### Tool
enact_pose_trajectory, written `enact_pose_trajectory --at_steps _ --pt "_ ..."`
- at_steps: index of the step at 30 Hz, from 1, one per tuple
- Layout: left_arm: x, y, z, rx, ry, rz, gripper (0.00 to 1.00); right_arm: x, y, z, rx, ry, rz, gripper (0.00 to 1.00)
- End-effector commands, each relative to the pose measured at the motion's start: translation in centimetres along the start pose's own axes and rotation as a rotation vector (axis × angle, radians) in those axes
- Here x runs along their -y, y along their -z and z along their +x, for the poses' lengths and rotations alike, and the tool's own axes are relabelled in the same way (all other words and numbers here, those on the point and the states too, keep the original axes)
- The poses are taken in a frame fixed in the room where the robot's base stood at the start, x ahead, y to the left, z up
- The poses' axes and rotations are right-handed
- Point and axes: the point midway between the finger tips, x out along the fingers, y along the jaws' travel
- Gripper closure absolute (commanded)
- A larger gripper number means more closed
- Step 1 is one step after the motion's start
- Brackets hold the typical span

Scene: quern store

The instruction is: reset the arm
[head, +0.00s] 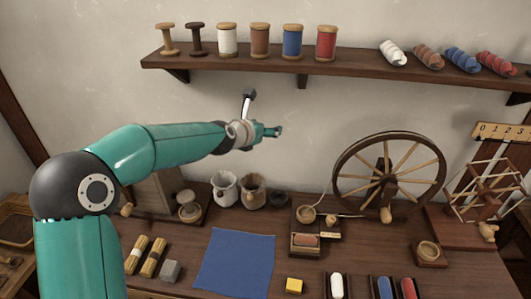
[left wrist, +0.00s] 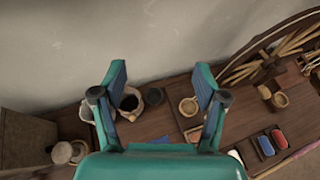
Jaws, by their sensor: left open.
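My left arm comes in from the left in the head view, bent at a dark elbow joint, with the forearm reaching right. My left gripper (head: 272,131) is held in the air in front of the wall, above the back of the table and below the shelf. In the left wrist view the left gripper (left wrist: 160,88) has its two teal fingers spread wide apart. Nothing is between them; a pot and small bowls show beyond, down on the table. My right gripper is in neither view.
A shelf (head: 350,68) with spools and yarn skeins runs along the wall above the gripper.

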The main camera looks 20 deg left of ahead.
Motion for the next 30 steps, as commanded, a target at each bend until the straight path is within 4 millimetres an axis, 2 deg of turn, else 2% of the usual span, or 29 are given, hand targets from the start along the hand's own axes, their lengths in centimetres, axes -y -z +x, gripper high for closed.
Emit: enact_pose_trajectory --at_steps 1,3,9,19,22,23,26,29,30 --pt "0.3 1.3 0.4 -0.005 -0.003 -0.006 0.27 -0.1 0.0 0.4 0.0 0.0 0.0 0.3" --pt "0.6 2.5 0.7 -0.005 -0.009 -0.008 0.27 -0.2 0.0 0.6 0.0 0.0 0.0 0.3" --pt "1.2 5.1 1.3 -0.005 -0.022 -0.012 0.27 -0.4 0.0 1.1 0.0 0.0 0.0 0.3" --pt "1.3 6.5 1.5 -0.006 -0.031 -0.015 0.27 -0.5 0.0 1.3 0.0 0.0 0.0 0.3" --pt "1.2 7.9 2.1 -0.032 -0.031 -0.019 0.27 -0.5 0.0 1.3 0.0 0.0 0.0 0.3" --pt "1.2 8.8 2.5 -0.046 -0.03 -0.021 0.27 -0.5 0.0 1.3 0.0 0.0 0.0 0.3" --pt "2.0 12.9 3.4 -0.12 -0.013 -0.024 0.27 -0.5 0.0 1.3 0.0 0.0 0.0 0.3" --pt "3.5 19.0 3.9 -0.231 0.019 -0.022 0.27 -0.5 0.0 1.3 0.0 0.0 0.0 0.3" --pt "4.2 21.8 3.8 -0.282 0.037 -0.007 0.27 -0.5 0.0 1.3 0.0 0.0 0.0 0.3"
